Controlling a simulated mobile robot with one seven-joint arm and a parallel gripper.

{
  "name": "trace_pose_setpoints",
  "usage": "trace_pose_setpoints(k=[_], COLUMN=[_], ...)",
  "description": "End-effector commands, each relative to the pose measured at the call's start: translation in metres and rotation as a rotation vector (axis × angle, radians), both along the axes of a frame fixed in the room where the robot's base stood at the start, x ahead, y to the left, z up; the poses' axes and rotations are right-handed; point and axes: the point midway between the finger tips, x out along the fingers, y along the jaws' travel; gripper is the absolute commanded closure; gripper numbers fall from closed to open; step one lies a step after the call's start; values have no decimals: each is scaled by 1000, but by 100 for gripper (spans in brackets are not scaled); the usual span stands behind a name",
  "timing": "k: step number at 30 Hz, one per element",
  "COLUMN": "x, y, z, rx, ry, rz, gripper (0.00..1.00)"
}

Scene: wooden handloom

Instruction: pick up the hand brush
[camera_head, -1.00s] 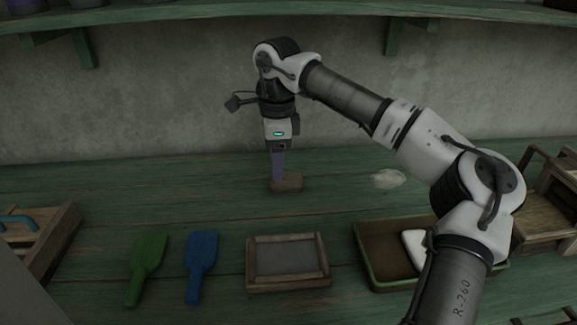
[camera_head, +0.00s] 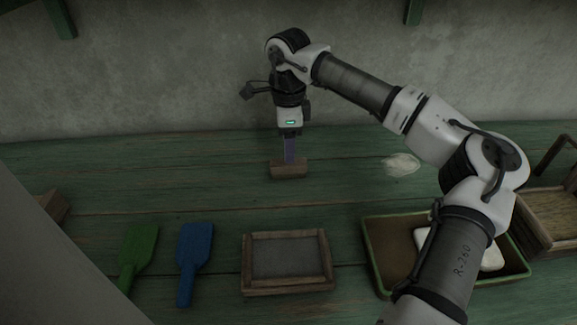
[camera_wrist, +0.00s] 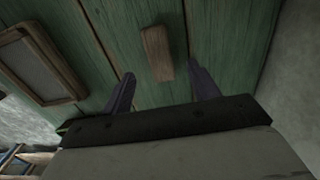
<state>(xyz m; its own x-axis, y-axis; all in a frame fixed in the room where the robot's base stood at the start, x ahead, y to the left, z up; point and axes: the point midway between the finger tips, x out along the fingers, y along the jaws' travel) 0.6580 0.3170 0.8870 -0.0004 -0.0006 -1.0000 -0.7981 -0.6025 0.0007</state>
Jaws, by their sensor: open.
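A small brown wooden block, which looks like the hand brush (camera_head: 289,169), lies on the green plank bench towards the wall. It also shows in the wrist view (camera_wrist: 157,54); any bristles are hidden. My gripper (camera_head: 290,157) points straight down over it. In the wrist view my gripper (camera_wrist: 161,70) has its two fingers spread apart, with the block seen between and beyond the tips. Nothing is held. I cannot tell how much height is left between the tips and the block.
In front lie a green paddle-like tool (camera_head: 138,255), a blue one (camera_head: 194,260) and a wooden-framed grey panel (camera_head: 289,259). A tray (camera_head: 388,275) with a white item stands right, beside a wooden box (camera_head: 552,205). White fluff (camera_head: 401,164) lies right of the block.

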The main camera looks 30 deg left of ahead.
Motion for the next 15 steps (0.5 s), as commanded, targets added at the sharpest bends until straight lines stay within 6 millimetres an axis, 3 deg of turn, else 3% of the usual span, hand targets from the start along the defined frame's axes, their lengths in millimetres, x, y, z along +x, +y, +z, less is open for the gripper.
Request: trace_pose_setpoints(k=[10, 15], x=[-1, -1], y=[0, 0], z=[-42, -54], rx=[0, 1], ry=[3, 1], rz=[0, 0], gripper=[40, 40])
